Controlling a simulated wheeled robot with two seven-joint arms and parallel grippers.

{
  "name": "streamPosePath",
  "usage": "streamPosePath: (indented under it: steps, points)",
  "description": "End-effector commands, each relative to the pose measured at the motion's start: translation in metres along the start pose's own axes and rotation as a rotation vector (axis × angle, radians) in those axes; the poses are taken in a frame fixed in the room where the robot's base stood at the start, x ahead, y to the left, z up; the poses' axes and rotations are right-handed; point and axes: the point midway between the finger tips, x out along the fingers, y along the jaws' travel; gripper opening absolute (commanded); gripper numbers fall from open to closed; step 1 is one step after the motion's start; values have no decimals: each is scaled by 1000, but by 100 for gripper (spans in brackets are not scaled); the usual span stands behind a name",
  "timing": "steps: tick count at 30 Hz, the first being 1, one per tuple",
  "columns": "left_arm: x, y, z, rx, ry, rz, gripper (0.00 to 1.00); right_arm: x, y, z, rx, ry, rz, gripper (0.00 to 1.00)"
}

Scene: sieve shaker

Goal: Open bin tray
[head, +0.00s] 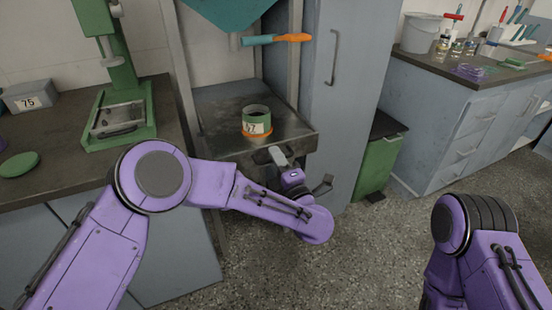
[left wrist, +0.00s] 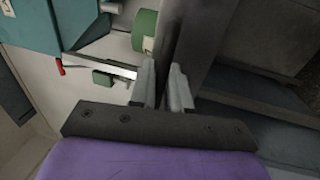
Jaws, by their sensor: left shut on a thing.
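The dark metal tray (head: 215,137) sits under the teal hopper, between grey uprights. A green cup-like container (head: 257,122) with a number label stands on it in an orange ring. My left gripper (head: 274,156) is at the tray's front edge, shut on it. In the left wrist view the two fingers (left wrist: 163,90) lie on either side of the tray's dark front wall (left wrist: 185,50). The green container (left wrist: 144,32) also shows beyond the wall there. My right arm shows at the lower right of the head view, but its gripper is out of frame.
The teal hopper (head: 225,10) has an orange-tipped handle (head: 292,38) above the tray. A grey cabinet (head: 345,90) and a green bin (head: 380,155) stand to the right. A green press (head: 120,90) stands on the left counter. The floor in front is clear.

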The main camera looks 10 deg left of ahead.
Motion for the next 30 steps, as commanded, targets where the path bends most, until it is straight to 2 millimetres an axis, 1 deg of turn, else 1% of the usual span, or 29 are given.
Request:
streamPosePath:
  steps: [1,2,11,14,21,24,27,30]
  points:
    - [0,0,0,1,-1,0,27,0,0,0,0,0,0,0]
    - [0,0,0,1,-1,0,30,0,0,0,0,0,0,0]
    - [-3,0,2,0,-3,0,30,0,0,0,0,0,0,0]
    - [-17,1,3,0,-8,1,30,-1,0,0,0,0,0,0]
    - [-74,1,3,1,-8,2,30,-2,0,-1,0,0,0,0]
    - [-92,1,2,1,-6,2,30,-2,0,-1,0,0,0,0]
    - [-103,0,2,0,-5,2,30,-2,0,-1,0,0,0,0]
    - [-106,0,1,0,-3,0,30,-2,0,-1,0,0,0,0]
